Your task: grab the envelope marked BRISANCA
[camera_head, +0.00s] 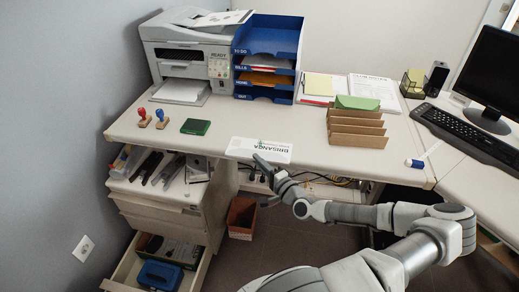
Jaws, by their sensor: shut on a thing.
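The white envelope (241,148) marked BRISANCA is at the front edge of the desk, left of the middle. Its lettering appears upside down in this view. My gripper (259,159) reaches in from the lower right and is shut on the envelope's near edge. The fingertips are small here and partly cover the envelope. I cannot tell whether the envelope is lifted off the desk top.
Behind are a printer (190,55), a blue letter tray stack (270,38) and a brown sorter (356,130). Two stamps (160,117) and a green ink pad (196,127) are at left. An open drawer (125,274) juts out below, beside a brown bin (241,218).

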